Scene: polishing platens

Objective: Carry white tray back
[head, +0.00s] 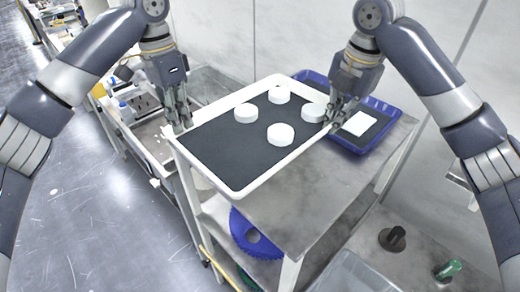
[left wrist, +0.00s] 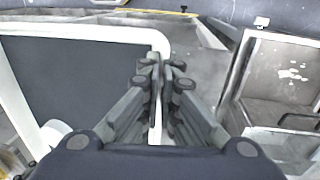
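The white tray (head: 237,190) has a dark lining and carries several white round discs (head: 281,134). It is over the metal cart top, its left side reaching past the cart's edge. I cannot tell whether it touches the top. My left gripper (head: 180,125) is at the tray's left rim. In the left wrist view its fingers (left wrist: 163,72) are closed on either side of the white rim (left wrist: 157,40). My right gripper (head: 335,118) is at the right rim beside a disc, with its fingers close together around the rim.
A blue tray (head: 386,136) with a dark lining and a white block (head: 359,123) sits behind at the right. The metal cart top (head: 300,195) is bare in front. A blue toothed wheel (head: 254,238) is on a lower shelf. Another bench (head: 150,130) stands left.

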